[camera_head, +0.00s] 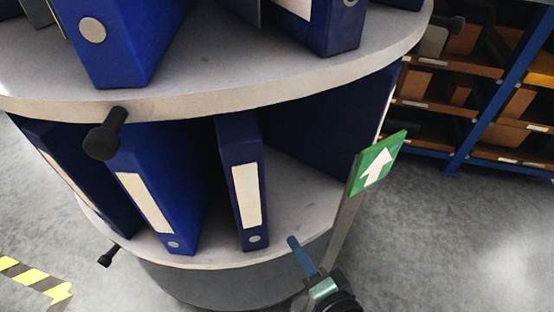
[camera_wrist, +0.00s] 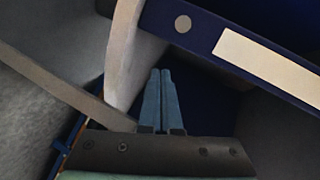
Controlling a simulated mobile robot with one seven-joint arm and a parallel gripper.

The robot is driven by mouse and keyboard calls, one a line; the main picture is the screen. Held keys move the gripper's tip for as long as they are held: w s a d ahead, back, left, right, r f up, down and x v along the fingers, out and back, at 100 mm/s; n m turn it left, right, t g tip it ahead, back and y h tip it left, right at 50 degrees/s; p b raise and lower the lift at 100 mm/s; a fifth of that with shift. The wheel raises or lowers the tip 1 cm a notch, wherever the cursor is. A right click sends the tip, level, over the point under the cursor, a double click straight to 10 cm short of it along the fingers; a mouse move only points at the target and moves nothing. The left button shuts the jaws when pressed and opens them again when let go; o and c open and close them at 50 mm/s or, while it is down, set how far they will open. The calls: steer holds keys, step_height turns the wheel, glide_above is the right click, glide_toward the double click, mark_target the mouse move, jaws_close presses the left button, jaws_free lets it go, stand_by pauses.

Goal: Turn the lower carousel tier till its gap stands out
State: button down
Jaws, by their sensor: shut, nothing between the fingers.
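The carousel's lower tier (camera_head: 215,257) is a pale round shelf holding blue binders. A thick binder (camera_head: 180,215) and a narrow binder (camera_head: 228,150) stand near its front edge, with a bare wedge of shelf (camera_head: 290,195) to the right of the narrow one. A black knob (camera_head: 106,256) sticks out from the lower tier at the left. My gripper (camera_head: 292,240) is shut and empty at the lower tier's front right edge, right of the narrow binder; contact cannot be told. In the wrist view its blue fingers (camera_wrist: 163,72) lie together between the pale rim (camera_wrist: 121,60) and a labelled binder (camera_wrist: 240,45).
The upper tier (camera_head: 240,90) overhangs with more binders and a black knob (camera_head: 104,138). A green sign with a white upward arrow (camera_head: 376,164) stands on a post (camera_head: 341,235) right of my gripper. Shelving (camera_head: 465,150) is at the back right. Striped floor tape (camera_head: 35,277) lies at left.

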step_height(320, 180, up, 9)
steer(key=w+m+t+y+p, duration=0.1)
steer(key=m+t+y, duration=0.1)
steer(key=t+y, duration=0.1)
steer(key=x, duration=1)
steer(key=shift+r, duration=0.15)
